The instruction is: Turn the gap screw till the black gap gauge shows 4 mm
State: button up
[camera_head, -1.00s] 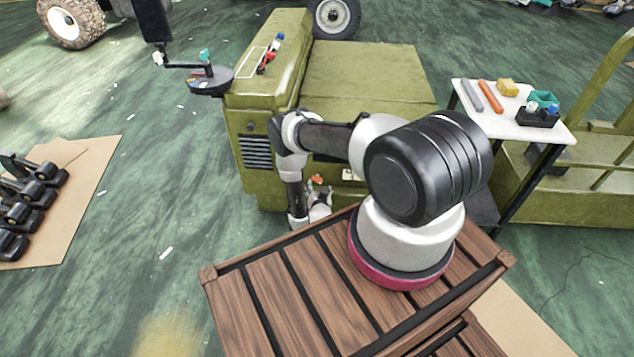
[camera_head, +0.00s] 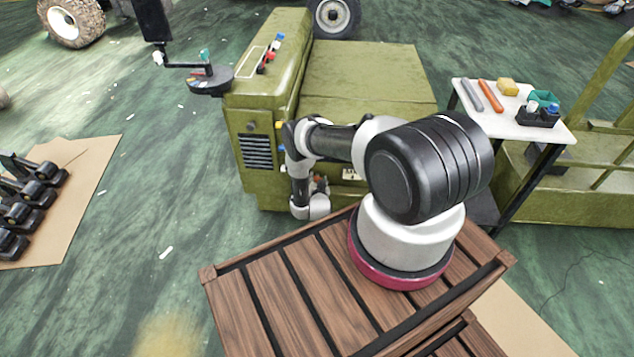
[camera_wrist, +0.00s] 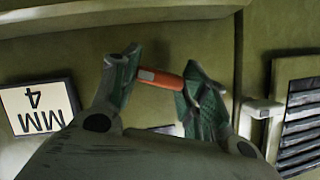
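A red-orange bar, perhaps the gap screw's handle, (camera_wrist: 160,78) spans between my fingers in the wrist view. My gripper (camera_wrist: 162,80) has its two green-padded fingers apart, one at each end of the bar. Whether they press on it I cannot tell. In the head view the gripper is small and partly hidden at the green machine's front, where a bit of red (camera_head: 319,181) shows beside my arm. A white plate reading "4 MM" (camera_wrist: 38,105) is left of the fingers in the wrist view. I cannot make out the black gauge or its reading.
The green machine (camera_head: 365,75) has a louvred vent (camera_head: 255,151), also at right in the wrist view (camera_wrist: 299,115). A white side table (camera_head: 500,115) holds tools and a bin. A wooden crate (camera_head: 270,300) stands under my arm.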

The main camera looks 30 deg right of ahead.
jog(key=c, duration=0.3)
jog(key=shift+o, duration=0.2)
jog(key=shift+m+t+y, duration=0.3)
jog(key=shift+m+t, duration=0.1)
jog(key=shift+m, duration=0.2)
jog(key=o, duration=1)
jog(key=v, duration=1.2)
